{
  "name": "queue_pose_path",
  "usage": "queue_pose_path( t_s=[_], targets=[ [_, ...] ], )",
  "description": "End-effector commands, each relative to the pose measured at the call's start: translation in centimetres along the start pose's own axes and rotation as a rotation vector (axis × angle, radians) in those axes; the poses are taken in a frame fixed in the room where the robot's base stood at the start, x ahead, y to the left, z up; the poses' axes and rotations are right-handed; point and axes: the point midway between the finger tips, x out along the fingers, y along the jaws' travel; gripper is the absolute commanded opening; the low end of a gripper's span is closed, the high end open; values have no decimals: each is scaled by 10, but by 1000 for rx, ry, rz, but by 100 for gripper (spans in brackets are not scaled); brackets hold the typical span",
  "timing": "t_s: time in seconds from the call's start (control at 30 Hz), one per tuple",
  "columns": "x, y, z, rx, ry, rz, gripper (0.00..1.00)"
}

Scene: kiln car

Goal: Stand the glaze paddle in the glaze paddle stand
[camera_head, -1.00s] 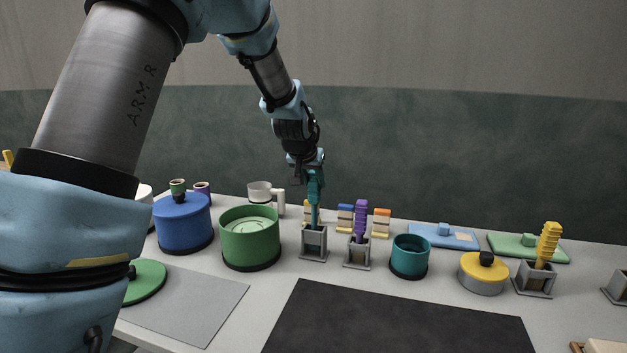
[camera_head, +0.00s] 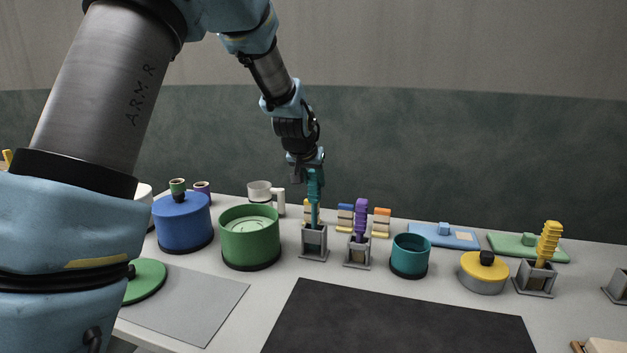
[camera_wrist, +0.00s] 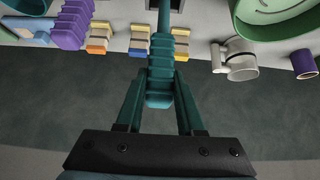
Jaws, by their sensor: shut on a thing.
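The teal glaze paddle (camera_head: 315,188) is upright, with its ribbed handle in my gripper (camera_head: 315,175). In the wrist view the two teal fingers (camera_wrist: 161,92) are shut on the ribbed handle (camera_wrist: 161,58) from both sides. The thin shaft of the paddle runs down to the grey glaze paddle stand (camera_head: 314,248), a square box on a base plate. The lower end is at or inside the stand's dark opening; how deep it reaches is hidden. In the wrist view the shaft meets a dark opening at the top edge.
Close by on the right, a purple-handled tool (camera_head: 361,215) stands in a similar grey stand (camera_head: 357,252). A green pot (camera_head: 250,250) is on the left, and a white mug (camera_head: 260,192) behind. A teal pot (camera_head: 409,262) stands farther right. The dark mat (camera_head: 400,325) in front is clear.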

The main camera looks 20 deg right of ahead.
Motion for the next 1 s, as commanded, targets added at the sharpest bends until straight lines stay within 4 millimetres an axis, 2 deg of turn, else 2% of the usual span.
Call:
queue_pose_path(
  t_s=[1.0],
  targets=[
    [7,0,6,0,1,0,0]
  ],
)
